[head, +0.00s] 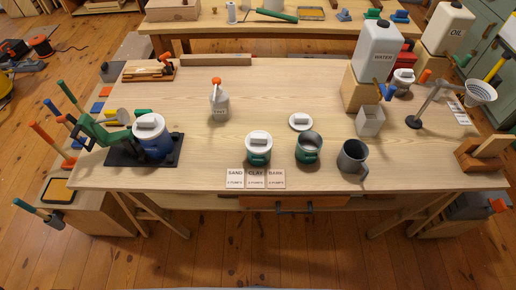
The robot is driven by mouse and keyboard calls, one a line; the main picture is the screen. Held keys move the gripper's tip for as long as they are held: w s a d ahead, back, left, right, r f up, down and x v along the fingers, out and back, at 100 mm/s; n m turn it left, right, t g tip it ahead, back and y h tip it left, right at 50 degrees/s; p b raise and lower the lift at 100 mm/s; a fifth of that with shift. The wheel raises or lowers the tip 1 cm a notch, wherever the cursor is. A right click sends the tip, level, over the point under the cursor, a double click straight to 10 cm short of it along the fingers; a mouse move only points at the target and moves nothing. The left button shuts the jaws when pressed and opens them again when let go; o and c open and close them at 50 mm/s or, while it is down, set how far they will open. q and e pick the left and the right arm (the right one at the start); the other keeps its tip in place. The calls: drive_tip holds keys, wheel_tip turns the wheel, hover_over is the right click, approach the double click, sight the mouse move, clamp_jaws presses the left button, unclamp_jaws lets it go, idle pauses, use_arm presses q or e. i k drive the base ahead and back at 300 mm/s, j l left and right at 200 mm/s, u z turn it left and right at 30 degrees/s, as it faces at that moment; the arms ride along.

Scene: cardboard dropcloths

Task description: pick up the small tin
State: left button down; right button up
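Several tin-like vessels stand on the wooden workbench (230,85). A green tin with a white lid (258,157) stands near the front middle. An open green tin (308,150) is to its right, with a loose white lid (300,121) lying just behind it. A grey metal cup with a handle (351,160) stands farther right. A larger blue tin with a white lid (153,144) sits on a black base at the left. I cannot tell which one is called the small tin. Neither of my grippers shows in the head view.
Labels reading SAND, CLAY and BARK (255,178) lie at the front edge. A WATER container (377,52) on a wooden block and a funnel stand (413,121) are right.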

sight(256, 160)
drive_tip(key=i+l+u, duration=0.1)
drive_tip(key=l+u, duration=0.25)
drive_tip(key=l, duration=0.6)
drive_tip(key=l+u, duration=0.35)
drive_tip(key=l, duration=0.55)
